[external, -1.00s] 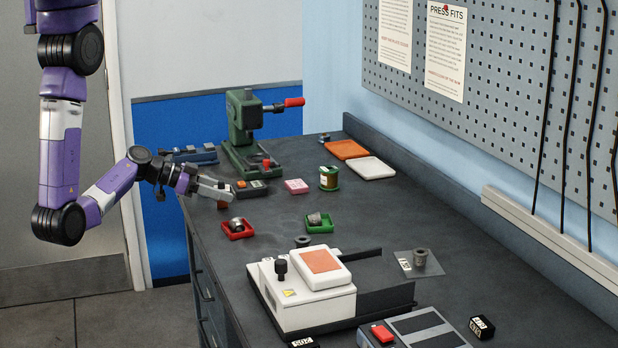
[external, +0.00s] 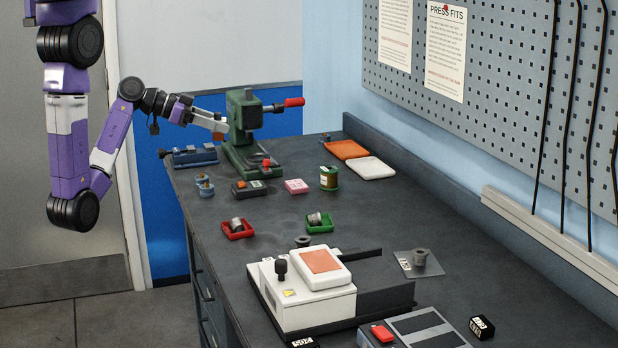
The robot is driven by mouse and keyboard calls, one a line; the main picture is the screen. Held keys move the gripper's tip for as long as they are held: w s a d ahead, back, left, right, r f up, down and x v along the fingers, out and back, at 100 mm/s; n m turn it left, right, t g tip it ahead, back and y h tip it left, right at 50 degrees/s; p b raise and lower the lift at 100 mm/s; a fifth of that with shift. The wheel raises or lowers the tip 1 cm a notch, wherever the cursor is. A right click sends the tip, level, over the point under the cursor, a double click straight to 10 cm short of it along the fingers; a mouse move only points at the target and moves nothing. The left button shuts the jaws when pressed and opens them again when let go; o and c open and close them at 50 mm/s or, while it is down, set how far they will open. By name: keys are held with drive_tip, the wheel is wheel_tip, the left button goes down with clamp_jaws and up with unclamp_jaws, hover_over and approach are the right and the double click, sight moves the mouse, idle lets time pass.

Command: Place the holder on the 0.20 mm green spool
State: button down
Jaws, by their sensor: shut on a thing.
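My gripper (external: 214,126) is raised above the far left part of the bench, just left of the green press. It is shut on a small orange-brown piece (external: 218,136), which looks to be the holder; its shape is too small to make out. The green spool (external: 329,178), with green flanges and brownish wire, stands upright on the bench to the right of and below my gripper in the picture. Its 0.20 mm label is not legible. Nothing visible rests on its top.
The green press (external: 244,125) with a red-tipped lever stands close to my gripper. Small blue parts (external: 205,186), a dark box (external: 249,189), a pink block (external: 296,186), a red tray (external: 238,233) and a green tray (external: 317,227) lie nearer. Orange (external: 346,149) and white (external: 371,168) trays lie beyond the spool.

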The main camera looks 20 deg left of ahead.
drive_tip(key=shift+d+r, duration=0.25)
drive_tip(key=shift+r, duration=0.25)
drive_tip(key=w+d+r+m+g+h+b, duration=0.15)
drive_tip(key=w+d+r, duration=0.25)
drive_tip(key=w+d, duration=0.55)
drive_tip(key=w+d+r+m+g+b, duration=0.1)
drive_tip(key=w+d+r+b, duration=0.25)
drive_tip(key=w+d, duration=0.6)
hover_over(329, 168)
drive_tip(key=f, duration=0.2)
drive_tip(key=shift+t, duration=0.35)
wheel_tip(329, 168, down, 19)
drive_tip(key=p, duration=0.3)
drive_tip(key=shift+s+f, duration=0.15)
drive_tip(key=shift+f, duration=0.05)
drive_tip(key=shift+f, duration=0.15)
drive_tip(key=c, duration=0.8)
unclamp_jaws()
drive_tip(key=shift+c, duration=0.2)
